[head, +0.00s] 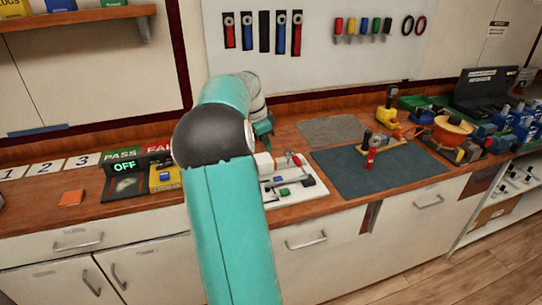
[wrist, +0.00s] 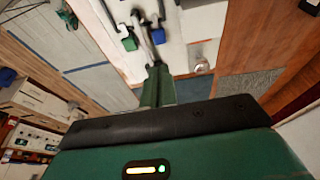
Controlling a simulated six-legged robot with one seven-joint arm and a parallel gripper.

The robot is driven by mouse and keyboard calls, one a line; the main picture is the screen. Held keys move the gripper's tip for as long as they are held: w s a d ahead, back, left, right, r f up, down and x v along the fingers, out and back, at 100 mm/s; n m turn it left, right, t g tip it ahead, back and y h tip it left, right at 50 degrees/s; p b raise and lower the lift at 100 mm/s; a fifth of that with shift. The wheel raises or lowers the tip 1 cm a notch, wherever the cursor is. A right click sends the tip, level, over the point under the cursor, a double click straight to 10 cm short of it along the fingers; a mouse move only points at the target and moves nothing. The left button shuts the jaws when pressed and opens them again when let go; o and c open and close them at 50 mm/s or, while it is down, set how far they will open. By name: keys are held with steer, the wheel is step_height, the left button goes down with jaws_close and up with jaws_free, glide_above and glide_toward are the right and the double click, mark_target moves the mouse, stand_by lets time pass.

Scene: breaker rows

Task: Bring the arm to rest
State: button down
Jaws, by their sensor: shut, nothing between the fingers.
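My gripper (head: 264,128) is partly hidden behind my teal arm in the head view, above the counter. In the wrist view its green fingers (wrist: 157,86) are together with nothing between them. A white board (head: 302,200) with a green block (head: 283,192) and small levers lies on the counter just right of my arm. In the wrist view a white surface with a green block (wrist: 130,43) and a blue block (wrist: 158,36) shows beyond the fingertips. I see no contact between the fingers and anything.
The wooden counter (head: 40,217) carries an OFF display (head: 124,167) and PASS/FAIL cards left of my arm. A dark mat (head: 400,180) with a red-handled tool (head: 371,155) lies to the right. An orange bowl (head: 452,127) and several blocks stand farther right. A pegboard (head: 340,70) hangs behind.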

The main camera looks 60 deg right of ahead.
steer(key=shift+s+a+r, duration=0.1)
steer(key=shift+s+r, duration=0.05)
steer(key=shift+r, duration=0.6)
